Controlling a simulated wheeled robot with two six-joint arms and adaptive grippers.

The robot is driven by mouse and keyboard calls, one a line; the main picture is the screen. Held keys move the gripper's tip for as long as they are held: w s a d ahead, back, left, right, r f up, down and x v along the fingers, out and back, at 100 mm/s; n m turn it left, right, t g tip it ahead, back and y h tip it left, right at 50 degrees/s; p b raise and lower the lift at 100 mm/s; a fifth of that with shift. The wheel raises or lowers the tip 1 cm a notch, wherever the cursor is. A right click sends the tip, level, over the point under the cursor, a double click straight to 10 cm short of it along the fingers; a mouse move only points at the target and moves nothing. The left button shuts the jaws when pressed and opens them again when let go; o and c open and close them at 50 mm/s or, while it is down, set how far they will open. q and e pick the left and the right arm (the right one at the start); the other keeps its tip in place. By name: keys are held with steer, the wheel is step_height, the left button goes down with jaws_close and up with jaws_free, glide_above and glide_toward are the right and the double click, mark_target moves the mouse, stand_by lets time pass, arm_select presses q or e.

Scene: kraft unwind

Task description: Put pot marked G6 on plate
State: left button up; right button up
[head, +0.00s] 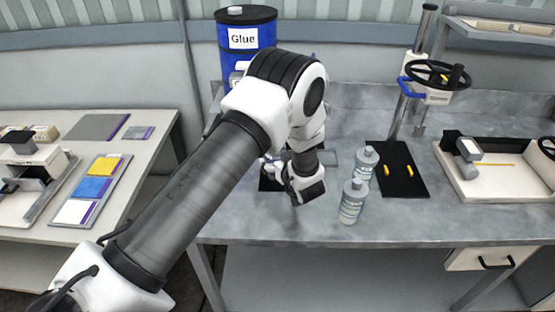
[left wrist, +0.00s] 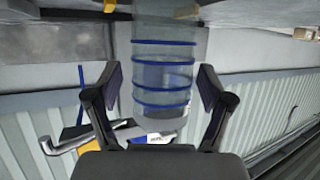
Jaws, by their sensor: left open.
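My left gripper (head: 306,188) is low over the grey bench, and its fingertips are hard to make out in the head view. In the left wrist view the two dark fingers are open, with a clear pot with blue rings (left wrist: 164,72) showing between them. I cannot tell whether they touch it. No G6 mark is readable. In the head view two pale ringed bottles stand right of the gripper, a front one (head: 352,203) and a rear one (head: 366,162). A dark flat piece (head: 268,183) beside the gripper is partly hidden; I cannot tell whether it is the plate. My right gripper is not seen.
A black mat with yellow pieces (head: 408,186) lies right of the bottles, below a press with a black wheel (head: 436,75). A white tray (head: 486,192) is at the far right. A blue Glue drum (head: 246,36) stands behind my arm. The bench front is clear.

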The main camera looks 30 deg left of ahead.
arm_select(q)
steer(key=p+v, duration=0.6)
steer(key=v, duration=0.5)
steer(key=shift+s+d+r, duration=0.2)
steer(key=shift+d, duration=0.15)
stand_by(0.5)
